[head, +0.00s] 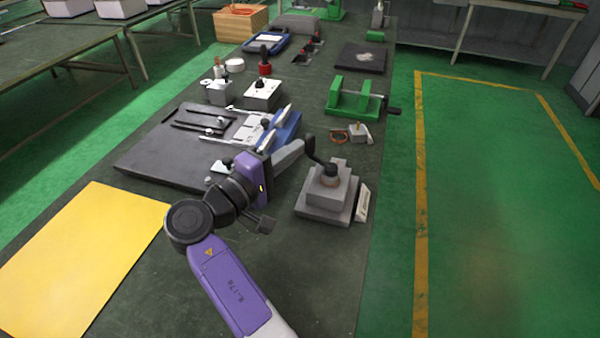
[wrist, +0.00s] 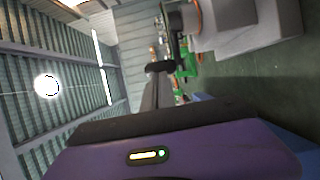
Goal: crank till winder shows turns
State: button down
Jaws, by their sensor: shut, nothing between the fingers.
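A grey stepped block (head: 322,206) stands on the bench, with a copper-coloured collar and a black crank (head: 318,156) on top. It looks like the winder. A white label plate (head: 362,203) leans at its right side; no turn reading is legible. My gripper (head: 300,147) is shut and empty, its fingertips close beside the crank's raised end; I cannot tell whether they touch. In the wrist view, my shut fingers (wrist: 157,72) point at the black crank (wrist: 173,30), and the grey block (wrist: 255,22) shows sideways at the upper right.
A green frame with a side handle (head: 355,97) stands farther back. A dark board with rods and a blue-edged fixture (head: 150,160) lies left of my gripper. A yellow sheet (head: 80,260) covers the near left. Small parts (head: 350,133) lie behind the grey block.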

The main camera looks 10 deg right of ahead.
jog(key=shift+m+g+h, duration=0.8)
jog(key=shift+g, duration=0.1)
jog(key=shift+w+d+b, duration=0.65)
jog(key=shift+w+b, duration=0.15)
jog(key=shift+w, duration=0.15)
jog(key=shift+w+d+b, duration=0.65)
jog(key=shift+w+b, duration=0.15)
jog(key=shift+w, duration=0.15)
